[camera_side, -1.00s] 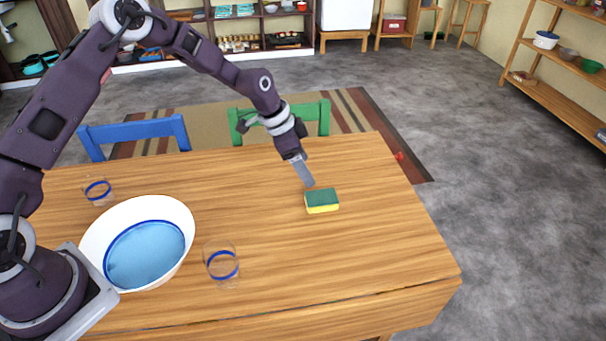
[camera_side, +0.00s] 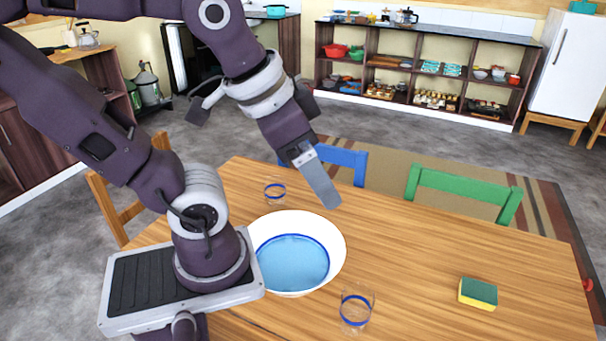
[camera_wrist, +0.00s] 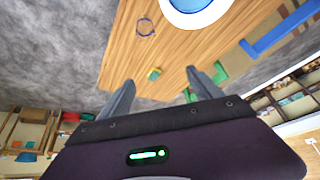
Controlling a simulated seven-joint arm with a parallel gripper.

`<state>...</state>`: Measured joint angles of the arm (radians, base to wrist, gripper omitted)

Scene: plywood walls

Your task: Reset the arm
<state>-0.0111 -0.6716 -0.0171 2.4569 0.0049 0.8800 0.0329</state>
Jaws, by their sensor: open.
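My gripper (camera_side: 322,188) is raised above the wooden table (camera_side: 420,245) in the side view, near the far rim of the white bowl. In the wrist view my gripper (camera_wrist: 157,92) shows two fingers spread apart with nothing held between them. The table also shows in the wrist view (camera_wrist: 185,45). My arm is folded back over its base at the left of the side view.
A white bowl with blue inside (camera_side: 335,250) stands between two glasses, one behind (camera_side: 275,191) and one in front (camera_side: 357,308). A green-yellow sponge (camera_side: 478,293) lies at the right. Blue (camera_side: 343,162) and green (camera_side: 465,190) chairs stand behind the table.

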